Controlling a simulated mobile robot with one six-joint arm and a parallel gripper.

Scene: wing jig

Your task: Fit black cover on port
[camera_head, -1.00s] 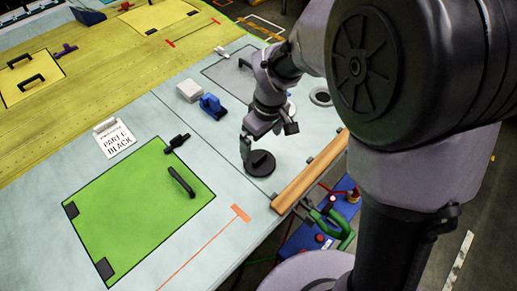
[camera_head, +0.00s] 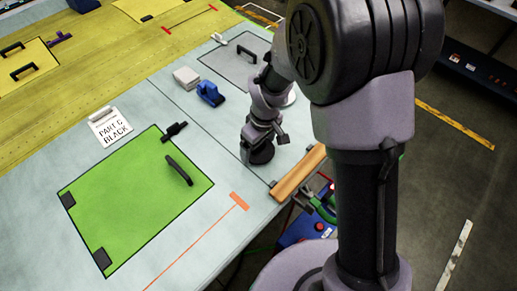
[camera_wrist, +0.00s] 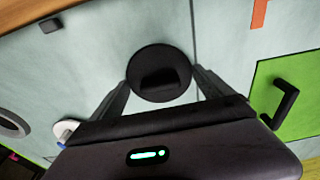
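The black round cover (camera_wrist: 159,60) with a raised block-like handle lies on the light panel. In the head view its dark disc (camera_head: 261,156) shows below my gripper (camera_head: 255,138). In the wrist view my gripper (camera_wrist: 161,80) is open, its two fingers spread to either side of the cover, near its rim. I cannot tell whether they touch it. A grey ring with a round opening (camera_wrist: 12,123), which may be the port, shows at the left edge of the wrist view.
A wooden bar (camera_head: 299,173) runs along the panel's edge. A green plate (camera_head: 130,200) with a black handle lies to the left. A blue tool (camera_head: 210,93), a white block (camera_head: 186,77) and a label card (camera_head: 110,128) sit on the panel. The panel around the cover is mostly clear.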

